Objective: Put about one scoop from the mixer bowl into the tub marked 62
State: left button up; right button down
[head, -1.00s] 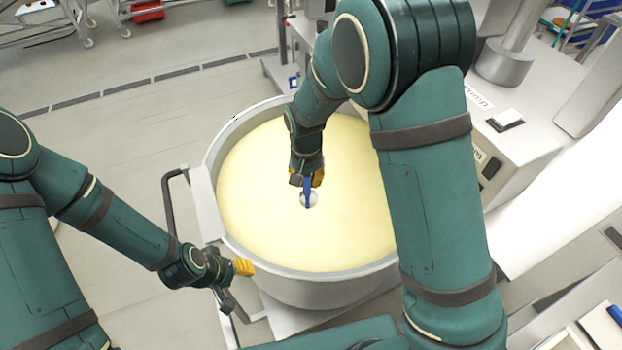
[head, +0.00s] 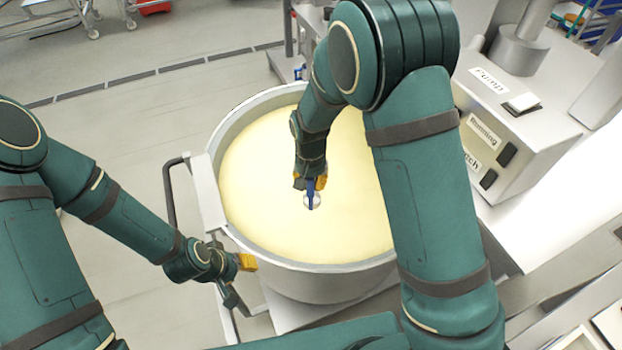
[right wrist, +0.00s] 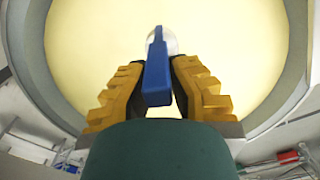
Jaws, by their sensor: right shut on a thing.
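The mixer bowl (head: 213,148) is a large round grey metal bowl filled with smooth pale yellow mix (head: 262,190). My right gripper (head: 311,183) is over the middle of the bowl, shut on the blue handle of a scoop (head: 312,201). In the right wrist view the blue handle (right wrist: 157,75) stands between the yellow fingers, and the scoop's round pale end shows beyond it against the mix. I cannot tell whether the scoop touches the mix or holds any. My left gripper (head: 247,262) is beside the bowl's lower left rim; its finger gap is not clear. I see no tub marked 62.
A grey machine with labelled switches (head: 500,135) stands right of the bowl. A dark bar handle (head: 170,200) is at the bowl's left. A wheeled rack (head: 50,20) and a red bin (head: 152,6) are at the back left. Open floor lies on the left.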

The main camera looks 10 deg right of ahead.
aim_at(311, 199)
jog(key=shift+f+b, duration=2.55)
jog(key=shift+f, duration=1.35)
notch_tip(311, 199, down, 8)
jog(key=b, duration=0.5)
jog(key=shift+r, duration=0.2)
jog(key=shift+r+p, duration=1.85)
jog(key=shift+r, duration=0.8)
jog(key=shift+r+p, duration=1.2)
jog(key=shift+r, duration=0.35)
jog(key=shift+r+p, duration=3.7)
jog(key=shift+r, duration=1.3)
jog(key=shift+r+p, duration=0.4)
jog(key=shift+r, duration=0.95)
